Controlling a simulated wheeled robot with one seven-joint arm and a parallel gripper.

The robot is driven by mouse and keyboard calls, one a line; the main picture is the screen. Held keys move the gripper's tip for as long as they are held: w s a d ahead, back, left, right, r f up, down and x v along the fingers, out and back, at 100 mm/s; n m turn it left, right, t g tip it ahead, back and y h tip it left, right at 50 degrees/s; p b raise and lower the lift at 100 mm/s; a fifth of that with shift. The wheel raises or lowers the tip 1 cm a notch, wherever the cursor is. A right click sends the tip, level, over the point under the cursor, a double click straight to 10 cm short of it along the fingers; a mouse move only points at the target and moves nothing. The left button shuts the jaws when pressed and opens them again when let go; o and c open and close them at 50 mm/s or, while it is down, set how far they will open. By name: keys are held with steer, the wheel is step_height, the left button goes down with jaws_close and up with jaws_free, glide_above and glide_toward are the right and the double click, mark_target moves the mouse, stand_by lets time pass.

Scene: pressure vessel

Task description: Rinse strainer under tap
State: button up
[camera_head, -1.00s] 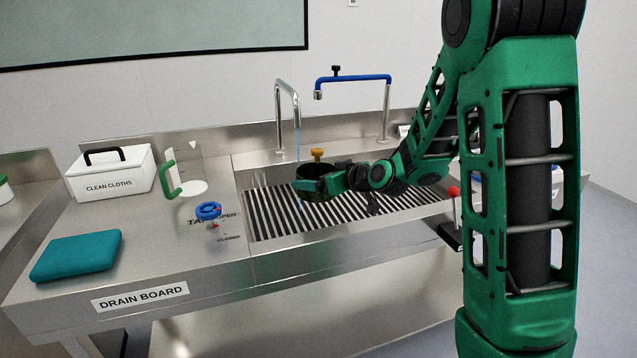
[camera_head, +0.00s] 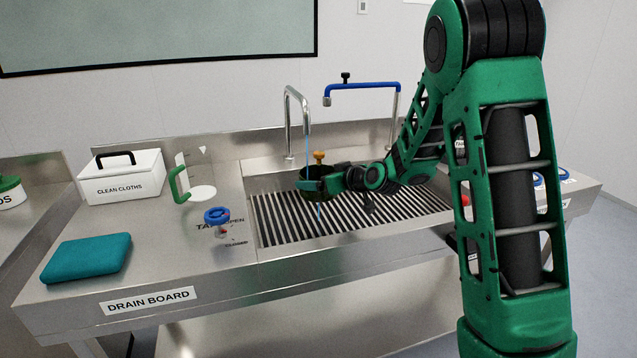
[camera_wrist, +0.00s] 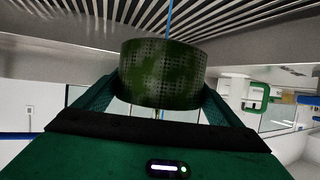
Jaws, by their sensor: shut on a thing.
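The strainer (camera_head: 318,191) is a dark perforated basket with an orange-brown knob showing above it. In the wrist view the strainer (camera_wrist: 162,74) has green patches over its mesh wall. My gripper (camera_head: 312,185) is shut on the strainer and holds it above the slatted sink grate (camera_head: 345,217). The steel gooseneck tap (camera_head: 297,115) stands behind it. A thin blue stream of water (camera_head: 307,143) drops from the spout to the strainer, and blue also shows below the strainer. The blue tap handle (camera_head: 216,216) is on the drain board, near the open and closed markings.
A teal folded cloth (camera_head: 87,257), a white clean cloths box (camera_head: 121,178) and a clear jug with a green handle (camera_head: 178,184) stand on the drain board at left. A second tap with a blue arm (camera_head: 362,86) is behind at right.

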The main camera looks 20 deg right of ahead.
steer(key=shift+d, duration=0.2)
stand_by(0.4)
steer(key=shift+d, duration=0.4)
steer(key=shift+a, duration=0.15)
steer(key=shift+a, duration=0.45)
steer(key=shift+d, duration=0.15)
steer(key=shift+d, duration=0.35)
steer(key=shift+d, duration=0.1)
stand_by(0.3)
